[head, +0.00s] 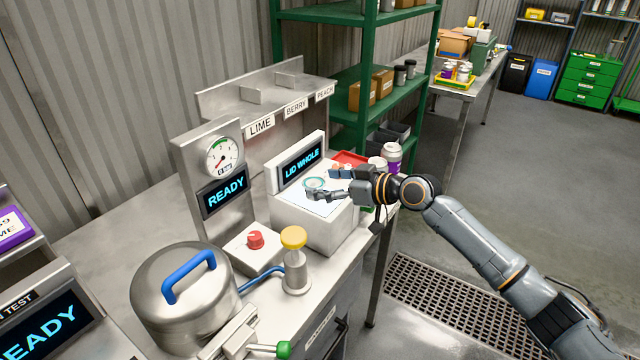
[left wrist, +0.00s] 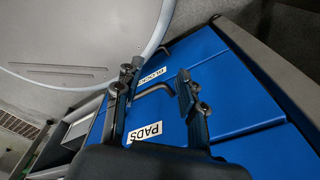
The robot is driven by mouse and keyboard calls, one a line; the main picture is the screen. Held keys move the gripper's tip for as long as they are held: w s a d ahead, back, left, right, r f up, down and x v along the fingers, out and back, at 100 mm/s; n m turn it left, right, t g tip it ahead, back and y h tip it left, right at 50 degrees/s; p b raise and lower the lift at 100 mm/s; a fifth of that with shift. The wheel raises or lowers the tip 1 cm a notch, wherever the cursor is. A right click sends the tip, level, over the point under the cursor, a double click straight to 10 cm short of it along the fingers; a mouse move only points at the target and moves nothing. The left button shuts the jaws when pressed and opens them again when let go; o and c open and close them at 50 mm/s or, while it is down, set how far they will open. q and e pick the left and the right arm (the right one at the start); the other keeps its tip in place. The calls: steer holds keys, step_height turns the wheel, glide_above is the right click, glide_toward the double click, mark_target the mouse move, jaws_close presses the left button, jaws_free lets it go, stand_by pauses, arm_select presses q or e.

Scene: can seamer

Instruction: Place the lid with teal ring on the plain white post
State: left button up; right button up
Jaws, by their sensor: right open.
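The lid with the teal ring (head: 314,183) lies on the white top of a box-shaped station (head: 300,222) whose screen (head: 301,162) reads "LID WHOLE". My right gripper (head: 322,184) is open at the lid, its fingers reaching in from the right. I cannot tell whether they touch it. I cannot make out a plain white post in either view. My left gripper (left wrist: 157,77) is outside the head view. In the left wrist view it is open and empty, in front of blue drawers (left wrist: 215,75) with a "PADS" label.
A steel pot (head: 185,295) with a blue handle, a red knob (head: 255,240) and a yellow-capped cylinder (head: 294,260) stand nearer on the bench. A red tray (head: 348,158) and white-topped cans (head: 392,152) are behind my right gripper. A green shelf (head: 345,75) stands beyond.

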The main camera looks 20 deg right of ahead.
steer(key=b+v, duration=0.2)
steer(key=v, duration=0.8)
steer(key=shift+s, duration=0.15)
steer(key=shift+d, duration=0.15)
